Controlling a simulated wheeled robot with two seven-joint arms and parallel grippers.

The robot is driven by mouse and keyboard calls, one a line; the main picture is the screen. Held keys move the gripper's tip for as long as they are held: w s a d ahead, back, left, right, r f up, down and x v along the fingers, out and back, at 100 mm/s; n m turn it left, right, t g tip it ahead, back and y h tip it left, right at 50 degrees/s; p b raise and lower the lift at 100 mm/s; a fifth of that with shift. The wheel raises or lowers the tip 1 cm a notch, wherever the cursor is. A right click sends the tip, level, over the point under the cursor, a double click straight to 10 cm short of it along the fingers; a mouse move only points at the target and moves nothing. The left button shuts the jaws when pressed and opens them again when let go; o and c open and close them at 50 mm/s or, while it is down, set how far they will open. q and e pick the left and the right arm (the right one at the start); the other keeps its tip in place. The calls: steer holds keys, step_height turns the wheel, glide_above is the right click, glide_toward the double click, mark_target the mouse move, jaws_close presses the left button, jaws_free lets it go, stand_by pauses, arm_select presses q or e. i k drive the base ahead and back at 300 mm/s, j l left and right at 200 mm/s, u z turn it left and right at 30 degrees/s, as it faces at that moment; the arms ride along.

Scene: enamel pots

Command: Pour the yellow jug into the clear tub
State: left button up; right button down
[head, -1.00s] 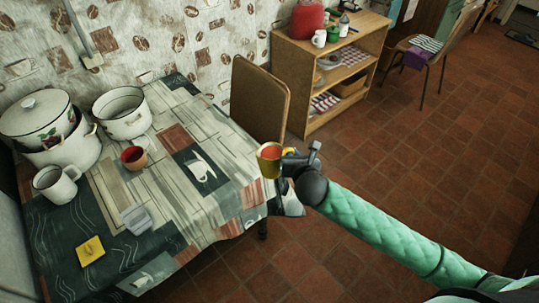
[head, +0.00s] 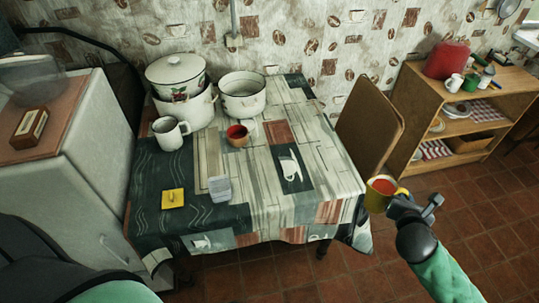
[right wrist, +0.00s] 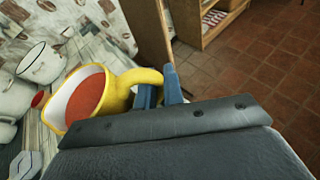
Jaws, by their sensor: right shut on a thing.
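The yellow jug (head: 376,199) holds something red-orange, which fills much of its opening. My right gripper (head: 398,203) is shut on its handle and holds it roughly upright by the table's right front corner. In the right wrist view, the jug (right wrist: 118,95) shows with its handle between the blue fingers (right wrist: 160,85). The small clear tub (head: 220,188) stands on the table near its front edge, well left of the jug. My left gripper is out of view; only part of my body and arm shows at lower left.
On the table (head: 240,222) are a yellow square (head: 172,198), a white mug (head: 170,133), a red-lined cup (head: 238,136), an open pot (head: 243,97) and stacked lidded pots (head: 176,75). A chair (head: 368,125) stands at the table's right side. The front right tabletop is clear.

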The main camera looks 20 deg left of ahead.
mark_target(220, 188)
steer(key=k+l+u, duration=0.2)
steer(key=u, duration=0.15)
steer(key=k+l+u, duration=0.15)
steer(key=u, duration=0.2)
steer(key=k+l+u, duration=0.1)
steer(key=k+u, duration=0.25)
steer(key=i, duration=0.1)
